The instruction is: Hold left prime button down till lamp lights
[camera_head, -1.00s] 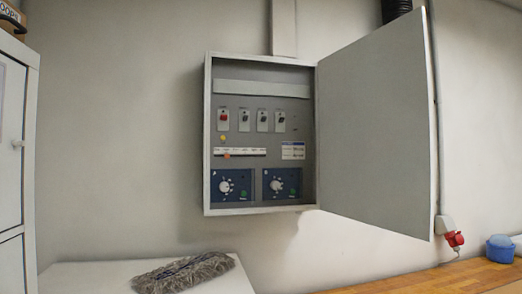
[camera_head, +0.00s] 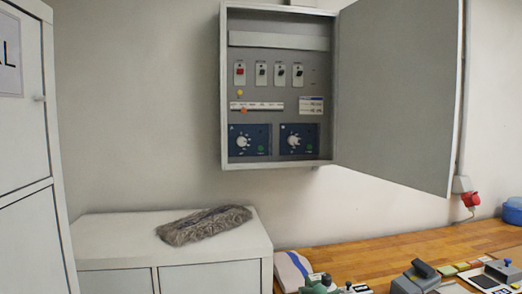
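An open grey wall cabinet (camera_head: 224,90) holds two dark blue panels side by side in its lower part. The left panel (camera_head: 233,149) has a white dial (camera_head: 242,141) and a small green button (camera_head: 261,149) at its lower right. The right panel (camera_head: 285,148) has a similar dial (camera_head: 294,140). No lamp is clearly seen lit. Small labels are too blurred to read. Neither of my grippers is in view.
The cabinet door (camera_head: 395,90) stands open to the right. A wooden bench (camera_head: 370,252) at right carries several tools. A tall white locker (camera_head: 25,150) stands at left.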

